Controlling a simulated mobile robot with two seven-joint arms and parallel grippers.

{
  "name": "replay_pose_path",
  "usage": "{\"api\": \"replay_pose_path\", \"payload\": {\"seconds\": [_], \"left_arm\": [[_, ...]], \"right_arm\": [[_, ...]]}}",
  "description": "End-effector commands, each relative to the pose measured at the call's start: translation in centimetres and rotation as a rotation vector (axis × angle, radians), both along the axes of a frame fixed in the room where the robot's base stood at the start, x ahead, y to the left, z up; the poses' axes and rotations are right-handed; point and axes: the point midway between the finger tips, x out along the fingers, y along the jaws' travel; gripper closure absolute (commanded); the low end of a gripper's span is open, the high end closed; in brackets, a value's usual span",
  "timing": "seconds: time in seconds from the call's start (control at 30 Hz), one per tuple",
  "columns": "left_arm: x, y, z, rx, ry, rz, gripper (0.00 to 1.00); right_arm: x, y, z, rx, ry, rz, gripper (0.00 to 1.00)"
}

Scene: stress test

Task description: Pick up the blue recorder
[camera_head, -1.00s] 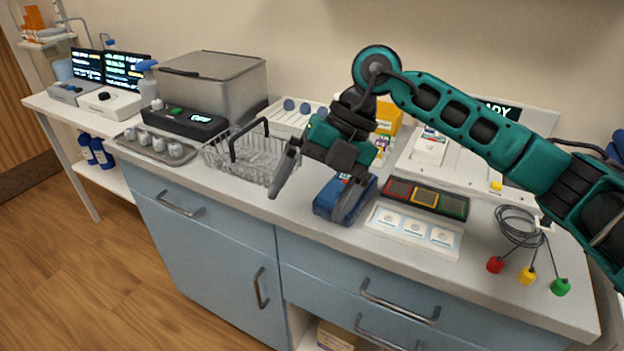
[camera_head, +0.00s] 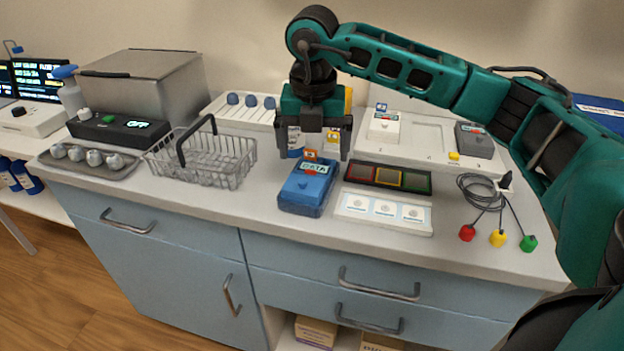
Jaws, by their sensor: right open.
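The blue recorder (camera_head: 306,190) is a small blue box with a label on its top. It lies on the counter near the middle of the head view, left of the white card strip. My right gripper (camera_head: 314,158) comes in from the right and points down, just above and behind the recorder. Its two dark fingers are apart, with nothing seen held between them. I cannot tell whether a fingertip touches the recorder. My left gripper is not in view.
A wire basket (camera_head: 236,172) stands left of the recorder. On the right are a tray with red, yellow and green sections (camera_head: 418,184), a white card strip (camera_head: 352,213) and a cable with coloured ends (camera_head: 467,233). Bare counter lies in front of the recorder.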

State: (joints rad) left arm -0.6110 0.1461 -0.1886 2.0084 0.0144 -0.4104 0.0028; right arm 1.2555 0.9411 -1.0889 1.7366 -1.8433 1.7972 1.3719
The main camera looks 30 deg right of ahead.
Motion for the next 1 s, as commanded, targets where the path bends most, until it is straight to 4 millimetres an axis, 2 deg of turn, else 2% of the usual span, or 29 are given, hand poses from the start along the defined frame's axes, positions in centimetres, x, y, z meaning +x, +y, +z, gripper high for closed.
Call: {"api": "replay_pose_path", "payload": {"seconds": [0.3, 0.63, 1.0], "left_arm": [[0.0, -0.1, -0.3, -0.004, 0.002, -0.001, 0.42], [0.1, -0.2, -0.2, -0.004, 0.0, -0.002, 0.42], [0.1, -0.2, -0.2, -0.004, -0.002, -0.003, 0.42]], "right_arm": [[0.7, 0.0, -4.4, 0.0, 0.003, 0.0, 0.0], [0.7, -0.1, -5.0, 0.001, 0.0, 0.0, 0.01], [0.7, 0.0, -4.9, 0.002, 0.001, 0.001, 0.36]]}}
